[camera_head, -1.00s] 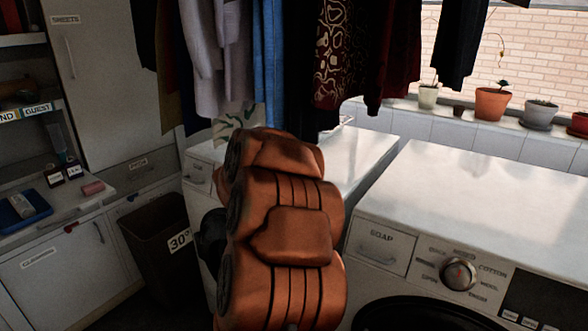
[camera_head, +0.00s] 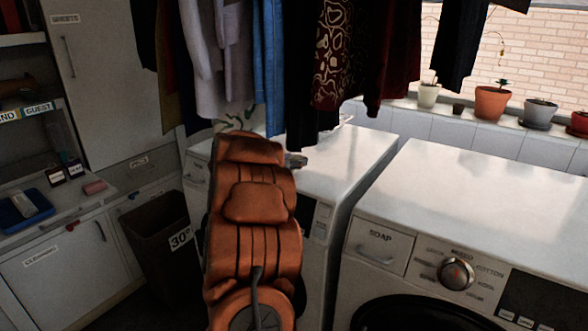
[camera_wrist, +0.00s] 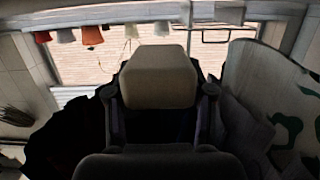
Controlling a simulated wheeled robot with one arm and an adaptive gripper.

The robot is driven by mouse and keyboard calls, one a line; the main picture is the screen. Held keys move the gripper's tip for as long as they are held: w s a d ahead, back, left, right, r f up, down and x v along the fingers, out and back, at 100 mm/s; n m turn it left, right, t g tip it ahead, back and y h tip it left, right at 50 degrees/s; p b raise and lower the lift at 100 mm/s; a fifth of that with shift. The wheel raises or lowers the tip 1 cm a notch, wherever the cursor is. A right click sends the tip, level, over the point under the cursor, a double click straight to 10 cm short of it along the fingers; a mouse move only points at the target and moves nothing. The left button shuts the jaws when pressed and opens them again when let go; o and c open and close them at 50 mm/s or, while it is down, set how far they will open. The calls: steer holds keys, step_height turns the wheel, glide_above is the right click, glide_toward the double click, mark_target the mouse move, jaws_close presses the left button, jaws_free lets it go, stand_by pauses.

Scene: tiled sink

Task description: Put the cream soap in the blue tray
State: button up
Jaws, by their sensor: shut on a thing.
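The cream soap (camera_wrist: 158,72), a pale block with bevelled edges, shows in the wrist view between the two dark fingers of my gripper (camera_wrist: 160,92). The fingers are shut on its left and right sides and hold it off any surface. In the head view my orange arm hides most of the gripper and the soap. The blue tray (camera_head: 10,222) lies on the counter at the far left, well apart from my gripper. A pale bottle-like item rests in it.
A pink block (camera_head: 95,187) and small dark boxes (camera_head: 56,176) sit on the counter behind the tray. A dark bin (camera_head: 150,235) stands below. Hanging clothes (camera_head: 230,60) are above my arm. White machines (camera_head: 460,190) and potted plants (camera_head: 492,103) are to the right.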

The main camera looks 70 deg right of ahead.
steer(key=shift+f+p, duration=0.6)
steer(key=shift+f, duration=1)
steer(key=shift+f, duration=0.2)
steer(key=o, duration=1.4)
steer(key=shift+f+b, duration=0.15)
steer(key=shift+b, duration=0.45)
steer(key=v, duration=0.4)
steer(key=w+b+v, duration=0.1)
steer(key=v, duration=0.1)
steer(key=shift+r, duration=0.2)
steer(key=shift+v, duration=0.8)
